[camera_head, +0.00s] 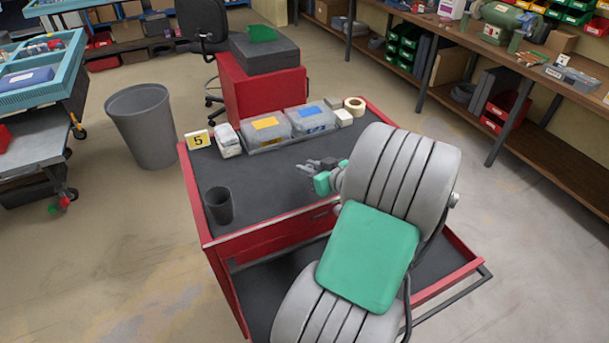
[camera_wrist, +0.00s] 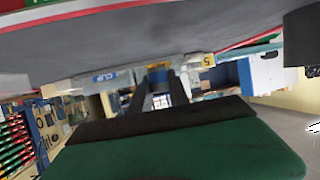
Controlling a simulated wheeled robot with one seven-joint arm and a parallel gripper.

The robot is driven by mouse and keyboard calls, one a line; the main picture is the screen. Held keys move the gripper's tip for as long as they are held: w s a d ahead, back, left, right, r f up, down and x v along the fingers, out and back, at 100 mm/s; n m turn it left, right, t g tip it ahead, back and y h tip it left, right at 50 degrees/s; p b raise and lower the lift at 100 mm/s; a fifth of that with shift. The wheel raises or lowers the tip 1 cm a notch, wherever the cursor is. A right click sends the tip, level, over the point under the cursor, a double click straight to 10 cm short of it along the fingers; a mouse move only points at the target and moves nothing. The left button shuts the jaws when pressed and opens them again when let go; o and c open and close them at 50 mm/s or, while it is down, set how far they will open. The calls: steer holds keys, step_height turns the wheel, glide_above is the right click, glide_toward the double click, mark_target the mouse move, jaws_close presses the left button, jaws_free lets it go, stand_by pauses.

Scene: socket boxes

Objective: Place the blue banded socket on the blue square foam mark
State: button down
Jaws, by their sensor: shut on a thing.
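My gripper (camera_head: 311,165) is above the black top of the red cabinet, in front of the clear containers. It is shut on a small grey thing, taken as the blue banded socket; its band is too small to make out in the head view. In the wrist view, which is upside down, the dark fingers (camera_wrist: 157,88) point toward the containers, and a blue patch shows near their tips; I cannot tell if it is the socket's band or a label behind.
A tape roll (camera_head: 354,105) is at the right. A dark cup (camera_head: 218,205) stands at the front left. The middle top is clear.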

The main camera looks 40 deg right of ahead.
mark_target(306, 183)
steer(key=f, duration=0.2)
steer(key=w+f, duration=0.1)
steer(key=shift+w+d+f+p, duration=0.15)
steer(key=shift+w+f+p, duration=0.05)
steer(key=shift+f+p, duration=0.2)
steer(key=shift+f, duration=0.2)
steer(key=shift+f+b, duration=0.25)
steer(key=shift+b, duration=0.15)
steer(key=c, duration=1.3)
jaws_free()
steer(key=shift+o, duration=0.2)
